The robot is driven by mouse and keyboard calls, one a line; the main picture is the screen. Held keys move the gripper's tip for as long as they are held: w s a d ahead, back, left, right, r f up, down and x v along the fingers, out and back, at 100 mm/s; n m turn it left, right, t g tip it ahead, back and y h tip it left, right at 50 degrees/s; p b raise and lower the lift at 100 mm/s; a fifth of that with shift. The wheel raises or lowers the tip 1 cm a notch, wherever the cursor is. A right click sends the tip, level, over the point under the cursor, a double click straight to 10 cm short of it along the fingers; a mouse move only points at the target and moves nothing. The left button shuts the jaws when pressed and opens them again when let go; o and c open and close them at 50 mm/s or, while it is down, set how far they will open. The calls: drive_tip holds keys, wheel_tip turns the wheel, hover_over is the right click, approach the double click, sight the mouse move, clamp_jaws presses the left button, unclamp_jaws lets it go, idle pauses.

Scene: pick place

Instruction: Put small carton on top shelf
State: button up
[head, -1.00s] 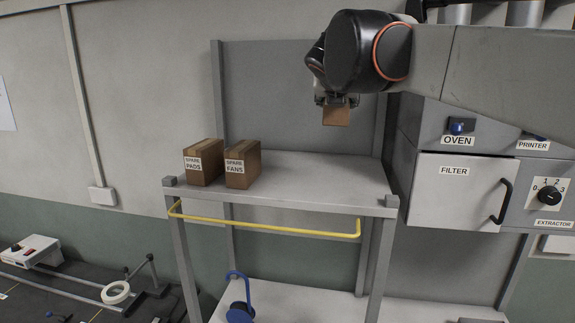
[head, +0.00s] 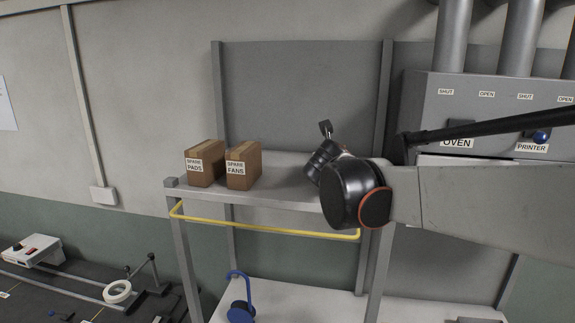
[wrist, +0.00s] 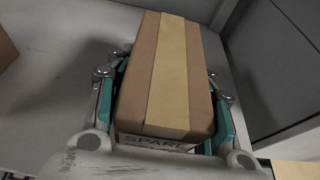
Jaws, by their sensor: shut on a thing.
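The small carton (wrist: 172,85) is brown with a pale tape strip and a partly hidden label reading "SPARE". In the wrist view my gripper (wrist: 166,72) is shut on it, with a teal-padded finger along each side. The top shelf (head: 285,190) is a grey board in the head view, and its surface (wrist: 60,75) shows below and beside the carton in the wrist view. I cannot tell whether the carton touches the shelf. In the head view my arm hides the held carton and most of the gripper.
Two cartons, "SPARE PADS" (head: 205,165) and "SPARE FANS" (head: 243,165), stand on the shelf's left part. A yellow rail (head: 265,229) runs along the front below the shelf edge. The grey oven cabinet (head: 490,115) stands right of the shelf.

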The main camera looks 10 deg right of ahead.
drive_tip(key=shift+f, duration=0.15)
drive_tip(key=shift+f, duration=0.2)
drive_tip(key=o, duration=1.2)
drive_tip(key=shift+r, duration=0.2)
